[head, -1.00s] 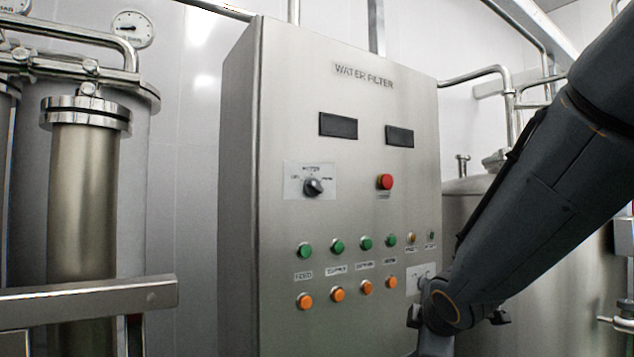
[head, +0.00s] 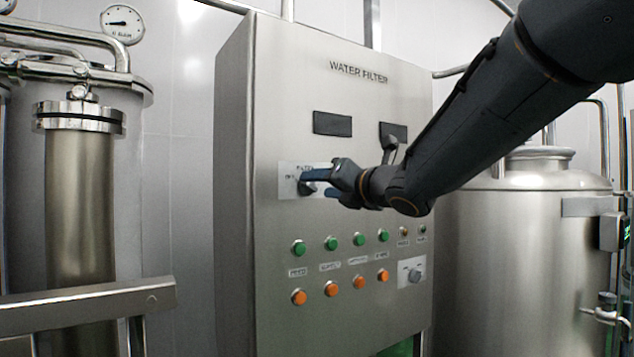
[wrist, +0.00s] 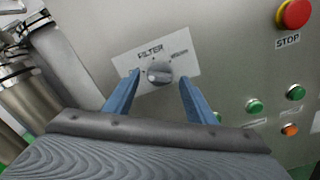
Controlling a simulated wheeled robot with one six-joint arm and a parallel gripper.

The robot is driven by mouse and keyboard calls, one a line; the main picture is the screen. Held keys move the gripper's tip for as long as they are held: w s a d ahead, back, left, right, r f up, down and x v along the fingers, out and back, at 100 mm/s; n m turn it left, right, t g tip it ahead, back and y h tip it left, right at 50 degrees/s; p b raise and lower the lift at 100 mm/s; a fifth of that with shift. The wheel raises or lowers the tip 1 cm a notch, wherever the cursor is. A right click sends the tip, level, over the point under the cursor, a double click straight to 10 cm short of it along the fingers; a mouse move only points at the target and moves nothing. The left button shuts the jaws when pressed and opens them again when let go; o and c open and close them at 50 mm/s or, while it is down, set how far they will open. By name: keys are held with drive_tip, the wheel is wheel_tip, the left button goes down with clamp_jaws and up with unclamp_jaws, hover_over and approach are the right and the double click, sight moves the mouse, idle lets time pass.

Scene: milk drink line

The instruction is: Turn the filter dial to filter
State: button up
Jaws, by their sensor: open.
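The filter dial (wrist: 159,72) is a grey knob on a white plate (wrist: 185,57) marked FILTER, on the front of the steel cabinet. In the head view the dial (head: 306,187) is partly covered by my gripper (head: 318,184). In the wrist view my gripper (wrist: 160,88) is open, with one blue finger to the left of the dial and one to the right. Both fingertips are close to the plate, with a gap on each side of the knob. Whether they touch the plate I cannot tell.
The WATER FILTER cabinet (head: 240,200) carries several green buttons (head: 331,243) and orange buttons (head: 331,289) below the dial. A red STOP button (wrist: 294,13) is to the right in the wrist view. A second dial (head: 414,275) sits lower right. A steel tank (head: 520,270) stands at right.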

sight(306, 188)
drive_tip(key=shift+x, duration=1.1)
drive_tip(key=c, duration=1.1)
drive_tip(key=shift+o, duration=0.2)
drive_tip(key=shift+m, duration=0.3)
drive_tip(key=m, duration=0.5)
drive_tip(key=shift+w+d+f+m, duration=0.1)
drive_tip(key=shift+m, duration=0.2)
drive_tip(key=m+p, duration=0.1)
drive_tip(key=m, duration=0.4)
drive_tip(key=shift+f, duration=0.1)
drive_tip(key=shift+m, duration=0.4)
